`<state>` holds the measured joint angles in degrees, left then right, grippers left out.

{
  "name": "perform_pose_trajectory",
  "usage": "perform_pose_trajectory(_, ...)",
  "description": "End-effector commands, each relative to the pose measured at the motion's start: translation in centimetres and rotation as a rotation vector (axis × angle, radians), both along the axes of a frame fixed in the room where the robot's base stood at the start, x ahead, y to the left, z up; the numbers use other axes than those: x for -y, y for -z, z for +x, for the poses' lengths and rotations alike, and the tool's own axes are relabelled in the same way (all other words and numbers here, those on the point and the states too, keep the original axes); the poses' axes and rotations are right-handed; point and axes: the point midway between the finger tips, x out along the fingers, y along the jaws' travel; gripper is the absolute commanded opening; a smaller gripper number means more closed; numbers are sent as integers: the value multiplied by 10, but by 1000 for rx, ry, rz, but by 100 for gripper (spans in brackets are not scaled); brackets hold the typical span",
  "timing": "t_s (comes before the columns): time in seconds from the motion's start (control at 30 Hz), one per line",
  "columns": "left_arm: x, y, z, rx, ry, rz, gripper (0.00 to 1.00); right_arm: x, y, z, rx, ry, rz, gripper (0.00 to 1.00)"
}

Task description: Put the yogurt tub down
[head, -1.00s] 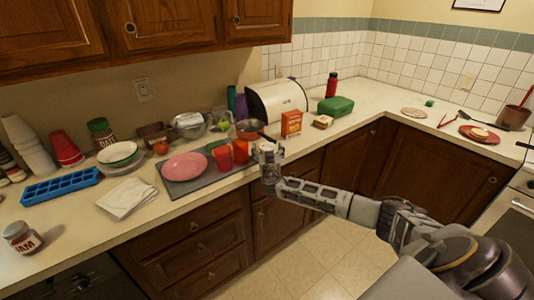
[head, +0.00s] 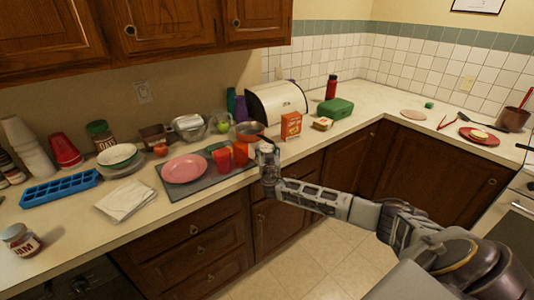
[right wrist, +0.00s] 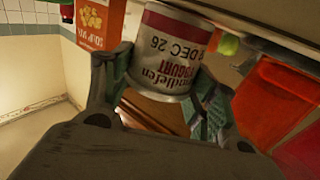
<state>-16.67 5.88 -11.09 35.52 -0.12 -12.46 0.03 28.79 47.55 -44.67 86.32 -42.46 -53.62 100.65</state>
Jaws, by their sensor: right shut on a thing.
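The yogurt tub (right wrist: 172,48) is a white and grey cylinder with dark red print, held between the fingers of my right gripper (right wrist: 160,105) in the right wrist view. Its print appears upside down there. In the head view my right gripper (head: 268,158) is at the counter's front edge, just right of the red cups, and the tub is small and partly hidden by the fingers. I cannot tell whether the tub's base touches the counter. My left gripper is not in view.
Bare counter (head: 375,108) lies further right.

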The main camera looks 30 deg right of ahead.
Motion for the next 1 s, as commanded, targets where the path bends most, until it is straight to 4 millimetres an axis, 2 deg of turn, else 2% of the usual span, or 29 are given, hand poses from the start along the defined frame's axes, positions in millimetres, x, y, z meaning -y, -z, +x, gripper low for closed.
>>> perform_pose_trajectory(0.23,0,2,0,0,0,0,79,0,-23,0,4,0,0,30)
perform_pose_trajectory(0.7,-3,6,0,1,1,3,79,0,-87,0,4,0,0,30)
perform_pose_trajectory(1.0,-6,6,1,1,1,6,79,0,-98,0,2,-1,0,30)
